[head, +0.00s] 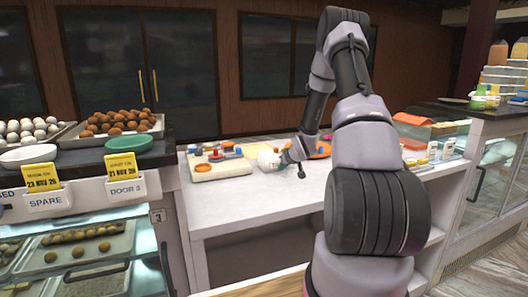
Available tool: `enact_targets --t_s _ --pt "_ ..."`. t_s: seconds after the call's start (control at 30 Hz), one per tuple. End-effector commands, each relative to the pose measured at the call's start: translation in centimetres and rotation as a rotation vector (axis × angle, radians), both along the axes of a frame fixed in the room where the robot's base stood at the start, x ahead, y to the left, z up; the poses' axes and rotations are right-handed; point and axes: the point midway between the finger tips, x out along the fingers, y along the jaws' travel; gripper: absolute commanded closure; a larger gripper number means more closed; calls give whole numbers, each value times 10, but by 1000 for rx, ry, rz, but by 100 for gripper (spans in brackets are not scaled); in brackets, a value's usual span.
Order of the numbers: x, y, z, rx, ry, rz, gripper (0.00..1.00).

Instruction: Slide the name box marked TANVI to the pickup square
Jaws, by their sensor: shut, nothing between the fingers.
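My arm reaches over the white counter (255,192) with its end low near the middle. My gripper (300,170) is small in the view, shut and empty, close above the counter top. Small pale boxes stand at the right end of the counter, one of them a white box (433,150). Their markings are too small to read, so I cannot tell which is TANVI. I cannot make out the pickup square; my arm hides part of the counter.
A cream board (218,168) with small coloured pieces lies at the counter's left. A white rounded thing (268,159) is beside my gripper. An orange-topped box (412,120) stands at the back right. Glass sweet cases flank both sides. The counter's front left is clear.

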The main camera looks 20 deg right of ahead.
Motion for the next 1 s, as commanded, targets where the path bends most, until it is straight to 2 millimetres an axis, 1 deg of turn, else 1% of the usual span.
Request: enact_targets --t_s 1.0 --pt "62 1 0 0 0 0 100"
